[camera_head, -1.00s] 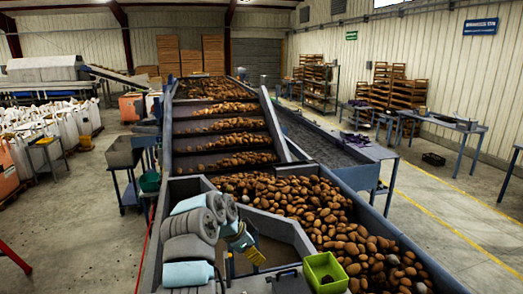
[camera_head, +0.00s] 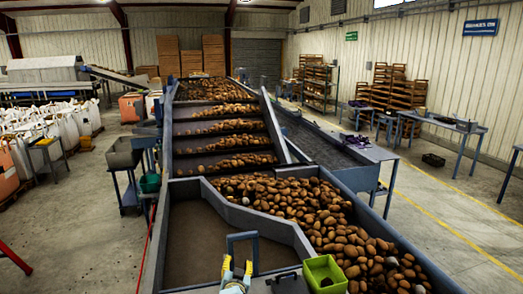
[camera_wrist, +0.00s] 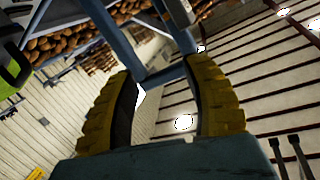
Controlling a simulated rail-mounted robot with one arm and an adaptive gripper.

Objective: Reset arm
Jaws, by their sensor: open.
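My gripper (camera_head: 237,267) is at the bottom middle of the head view, low in front of the grader's near end. Its two yellow ribbed fingers point up toward a blue frame (camera_head: 243,236). In the wrist view my gripper (camera_wrist: 160,70) has its fingers spread apart, with no loose object between them. The blue frame (camera_wrist: 166,76) shows beyond and between the fingertips there; I cannot tell whether they touch it. Most of my arm is out of the head view.
Potatoes (camera_head: 300,205) lie along the grader's belt. A green bin (camera_head: 325,273) stands just right of my gripper. The grey-walled bay (camera_head: 195,235) to the left is empty. Bare floor (camera_head: 85,235) lies left of the machine.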

